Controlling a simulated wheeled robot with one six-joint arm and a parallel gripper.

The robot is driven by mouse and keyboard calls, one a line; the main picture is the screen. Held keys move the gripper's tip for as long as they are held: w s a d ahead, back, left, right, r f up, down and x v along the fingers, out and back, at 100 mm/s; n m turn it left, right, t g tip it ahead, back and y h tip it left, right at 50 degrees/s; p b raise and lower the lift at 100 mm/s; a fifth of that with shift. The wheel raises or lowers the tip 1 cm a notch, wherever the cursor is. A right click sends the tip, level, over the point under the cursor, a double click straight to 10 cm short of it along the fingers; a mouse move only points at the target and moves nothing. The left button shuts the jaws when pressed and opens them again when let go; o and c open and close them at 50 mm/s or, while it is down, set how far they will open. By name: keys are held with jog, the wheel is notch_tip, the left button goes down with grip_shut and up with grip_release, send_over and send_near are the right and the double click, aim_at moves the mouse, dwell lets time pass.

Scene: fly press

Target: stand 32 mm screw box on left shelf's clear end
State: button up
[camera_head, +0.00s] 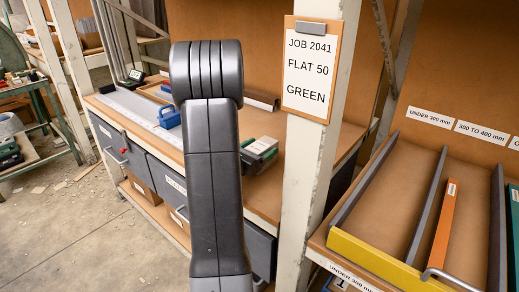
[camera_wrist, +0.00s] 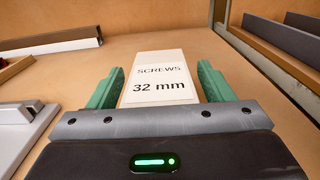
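The 32 mm screw box (camera_wrist: 160,64) is white, with "SCREWS 32 mm" lettered on the face toward the wrist camera. In the wrist view it lies between the two green fingers of my gripper (camera_wrist: 161,82). A narrow gap seems to show on each side of the box, so the fingers look open around it. The head view shows the pale box (camera_head: 265,143) small, with my gripper (camera_head: 258,152) at the bench shelf, right of my dark arm. The arm hides part of the bench there. Whether the box touches the board under it is unclear.
A white upright post (camera_head: 318,170) with a job card stands right of the gripper. A divided rack (camera_head: 380,262) with an orange bar is further right. Bare board lies behind the box.

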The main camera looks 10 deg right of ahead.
jog(key=shift+r, duration=0.15)
jog(key=shift+a, duration=0.2)
jog(key=v, duration=1.1)
jog(key=shift+s+a, duration=0.2)
jog(key=shift+s, duration=0.15)
dwell(0.9)
